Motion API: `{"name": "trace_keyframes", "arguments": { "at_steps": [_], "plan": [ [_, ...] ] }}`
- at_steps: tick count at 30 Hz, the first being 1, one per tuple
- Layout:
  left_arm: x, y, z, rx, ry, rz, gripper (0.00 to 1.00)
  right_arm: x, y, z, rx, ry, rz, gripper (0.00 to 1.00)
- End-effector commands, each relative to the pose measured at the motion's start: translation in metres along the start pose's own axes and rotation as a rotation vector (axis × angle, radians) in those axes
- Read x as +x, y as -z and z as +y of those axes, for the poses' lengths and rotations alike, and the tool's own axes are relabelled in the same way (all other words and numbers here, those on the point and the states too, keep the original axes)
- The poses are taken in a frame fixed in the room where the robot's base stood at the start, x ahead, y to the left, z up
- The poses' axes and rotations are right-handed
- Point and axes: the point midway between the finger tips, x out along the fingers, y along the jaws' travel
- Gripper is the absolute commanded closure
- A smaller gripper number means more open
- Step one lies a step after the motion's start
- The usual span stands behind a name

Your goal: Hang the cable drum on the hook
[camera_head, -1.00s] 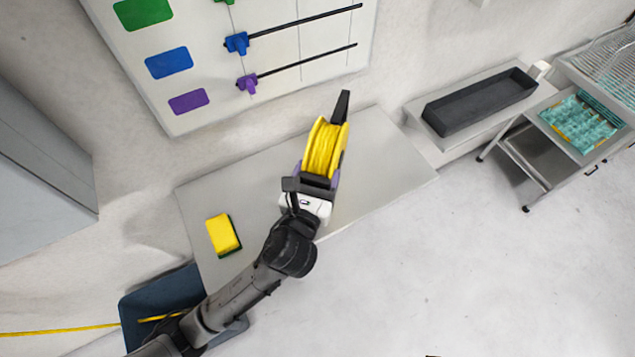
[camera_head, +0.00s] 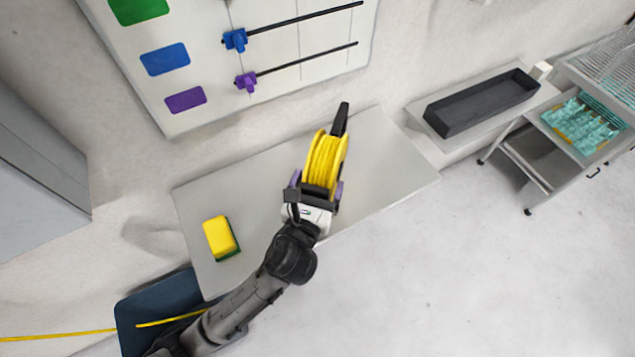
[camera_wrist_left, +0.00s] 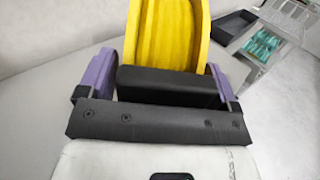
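The cable drum (camera_head: 325,160) is yellow with a black handle part (camera_head: 340,119) at its far end. In the head view it is over the grey table. My left gripper (camera_head: 317,187) has its purple fingers on either side of the drum's black near part, and seems shut on it. The left wrist view shows the yellow drum (camera_wrist_left: 168,35) ahead and the black part (camera_wrist_left: 166,85) between the fingers. Whether the drum touches the table is unclear. Black rods with blue (camera_head: 235,40) and purple (camera_head: 246,82) ends show at the wall board; I cannot tell which hook is meant. My right gripper is not in view.
A yellow sponge (camera_head: 220,238) lies on the left of the grey table (camera_head: 385,170). A black tray (camera_head: 480,103) is on a shelf to the right, beside a cart with a teal egg tray (camera_head: 585,123). The table's right side is bare.

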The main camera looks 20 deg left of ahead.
Motion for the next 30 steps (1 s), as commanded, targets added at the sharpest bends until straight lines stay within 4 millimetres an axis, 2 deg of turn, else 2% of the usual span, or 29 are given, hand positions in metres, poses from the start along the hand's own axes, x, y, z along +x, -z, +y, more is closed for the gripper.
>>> {"name": "trace_keyframes", "arguments": {
  "at_steps": [11, 14, 24, 30],
  "plan": [
    [0.0, -0.004, 0.0, -0.002, 0.0, -0.003, 0.09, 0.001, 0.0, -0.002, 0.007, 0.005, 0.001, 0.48],
    [-0.011, -0.003, 0.0, 0.0, 0.001, 0.002, 0.09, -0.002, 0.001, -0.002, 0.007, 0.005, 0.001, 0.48],
    [-0.074, -0.003, 0.0, 0.0, 0.002, 0.003, 0.09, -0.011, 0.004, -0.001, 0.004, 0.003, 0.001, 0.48],
    [-0.102, -0.003, 0.0, 0.0, 0.001, 0.003, 0.09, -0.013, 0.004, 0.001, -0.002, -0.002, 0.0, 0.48]
  ]
}}
